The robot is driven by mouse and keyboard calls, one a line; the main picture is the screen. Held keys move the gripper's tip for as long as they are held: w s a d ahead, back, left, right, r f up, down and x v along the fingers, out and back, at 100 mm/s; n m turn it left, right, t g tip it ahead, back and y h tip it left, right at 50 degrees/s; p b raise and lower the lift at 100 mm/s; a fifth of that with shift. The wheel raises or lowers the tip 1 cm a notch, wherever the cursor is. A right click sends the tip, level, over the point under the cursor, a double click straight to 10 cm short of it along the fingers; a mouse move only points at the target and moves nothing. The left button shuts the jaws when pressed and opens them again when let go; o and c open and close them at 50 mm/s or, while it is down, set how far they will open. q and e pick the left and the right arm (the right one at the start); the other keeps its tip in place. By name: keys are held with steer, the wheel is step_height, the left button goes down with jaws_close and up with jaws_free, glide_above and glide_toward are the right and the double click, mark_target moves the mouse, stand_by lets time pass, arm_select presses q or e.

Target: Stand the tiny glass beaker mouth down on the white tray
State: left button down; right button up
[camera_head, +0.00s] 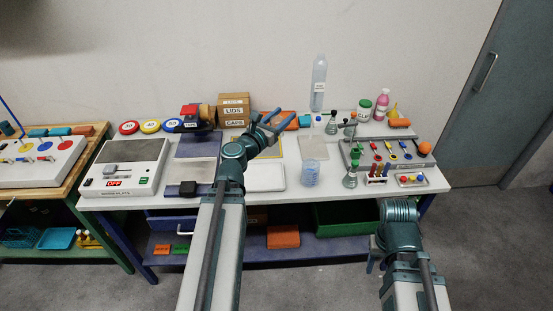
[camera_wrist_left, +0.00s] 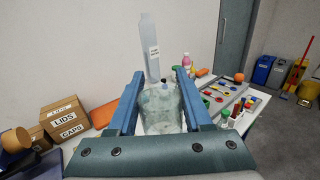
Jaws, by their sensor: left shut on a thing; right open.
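My left gripper (camera_head: 278,121) is raised above the back of the table. In the left wrist view, its two blue fingers (camera_wrist_left: 160,100) are shut on a clear glass beaker (camera_wrist_left: 160,112). The beaker's mouth direction is hard to make out, and in the head view it is barely visible between the fingers. The white tray (camera_head: 265,188) lies empty at the table's front middle, below and nearer than the left gripper, partly behind my left arm. My right gripper (camera_head: 371,262) is open and low in front of the table, seen only in part.
A clear ribbed beaker (camera_head: 311,175) stands just right of the tray. Flasks (camera_head: 350,180) and a tool rack (camera_head: 390,152) are further right. A tall bottle (camera_head: 318,82) and LIDS and CAPS boxes (camera_head: 233,108) stand behind. A scale-like device (camera_head: 125,170) is at left.

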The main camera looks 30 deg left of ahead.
arm_select(q)
steer(key=w+a+f+b, duration=0.2)
steer(key=a+f+b, duration=0.1)
steer(key=f+b, duration=0.4)
steer(key=w+a+f+n+y+b, duration=0.1)
steer(key=w+a+f+b, duration=0.2)
steer(key=f+b, duration=0.5)
steer(key=w+a+f+y+b, duration=0.1)
steer(key=w+a+f+b, duration=0.1)
steer(key=f+b, duration=0.6)
steer(key=shift+w+a+f+n, duration=0.15)
steer(key=shift+a+f+n, duration=0.15)
steer(key=shift+a+f, duration=0.2)
steer(key=shift+r, duration=0.1)
steer(key=shift+f+b, duration=2.7)
steer(key=shift+b, duration=0.15)
steer(key=shift+f, duration=0.25)
steer(key=shift+c, duration=1.2)
jaws_free()
steer(key=shift+s+d, duration=0.1)
steer(key=shift+s, duration=0.1)
